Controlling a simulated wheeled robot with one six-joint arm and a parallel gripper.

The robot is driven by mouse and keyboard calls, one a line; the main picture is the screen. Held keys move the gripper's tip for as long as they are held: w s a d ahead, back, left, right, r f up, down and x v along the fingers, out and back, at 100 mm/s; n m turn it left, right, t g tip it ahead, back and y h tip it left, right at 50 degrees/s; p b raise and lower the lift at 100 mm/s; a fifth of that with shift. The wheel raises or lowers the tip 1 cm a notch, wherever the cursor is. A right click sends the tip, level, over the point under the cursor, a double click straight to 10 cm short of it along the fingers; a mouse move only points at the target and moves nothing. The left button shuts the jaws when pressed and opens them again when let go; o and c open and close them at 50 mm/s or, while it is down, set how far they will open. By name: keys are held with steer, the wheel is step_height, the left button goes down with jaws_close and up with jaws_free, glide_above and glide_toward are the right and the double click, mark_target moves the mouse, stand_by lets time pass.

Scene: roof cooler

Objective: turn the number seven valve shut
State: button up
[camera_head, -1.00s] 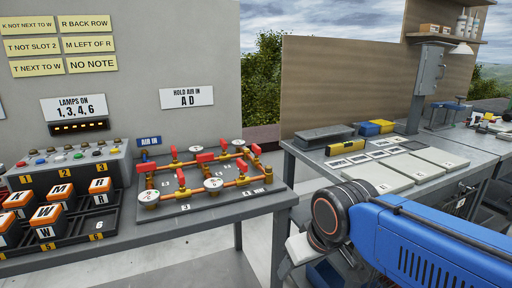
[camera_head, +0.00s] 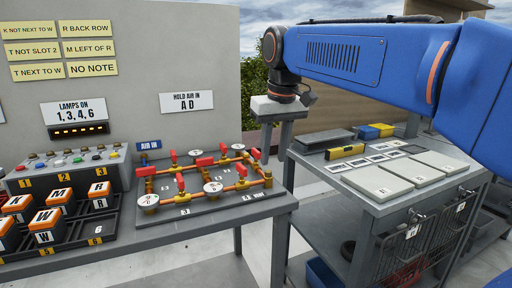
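The valve rig (camera_head: 215,206) lies on the grey bench, with orange pipes, brass fittings, white round gauges and several red valve handles. One red handle (camera_head: 146,171) is at the left, one (camera_head: 180,181) at the front middle, one (camera_head: 241,170) at the front right, and one (camera_head: 256,154) at the far right corner. Small number plates lie on the board; I can read a 3 and a 4, but cannot make out a seven. My gripper (camera_head: 279,145) hangs down from my blue arm, beyond the bench's right end, apart from the rig.
A sign (camera_head: 187,102) reads HOLD AIR IN A D. A lamp box (camera_head: 70,172) and crates of lettered blocks (camera_head: 97,228) stand left of the rig. A second bench (camera_head: 375,208) with flat panels is at the right, with a gap between the benches.

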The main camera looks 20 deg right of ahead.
mark_target(256, 150)
steer(key=w+d+r+g, duration=0.2)
steer(key=w+r, duration=1.1)
steer(key=w, duration=0.2)
steer(key=f, duration=1.7)
steer(key=shift+a, duration=0.25)
jaws_close()
